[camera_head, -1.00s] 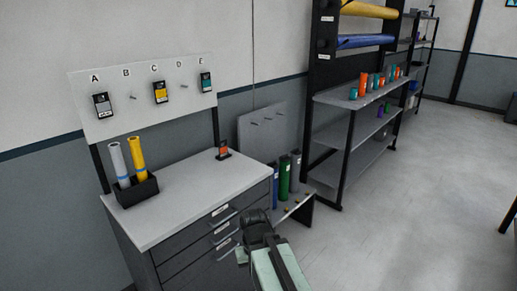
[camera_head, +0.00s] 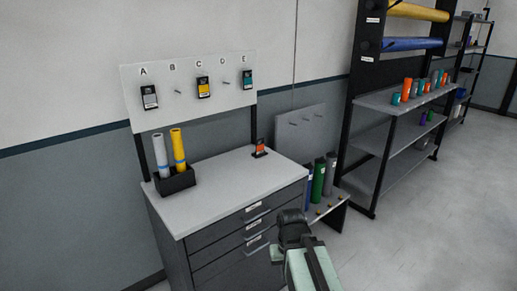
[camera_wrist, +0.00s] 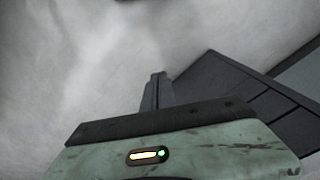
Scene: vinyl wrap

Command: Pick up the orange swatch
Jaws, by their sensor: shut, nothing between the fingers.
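The orange swatch (camera_head: 260,147) is a small card with a dark lower part, standing on the far right part of the grey cabinet top (camera_head: 230,190). My gripper (camera_wrist: 159,76) is shut and empty in the wrist view. In the head view my arm is at the bottom, in front of the cabinet's right side, lower than the top and well apart from the swatch. The wrist view does not show the swatch. In the head view the fingertips cannot be made out clearly.
A black box (camera_head: 176,181) with grey and yellow rolls stands at the cabinet's left. Drawer handles (camera_head: 257,225) stick out in front. Upright rolls (camera_head: 318,180) and a shelf rack (camera_head: 385,150) are to the right.

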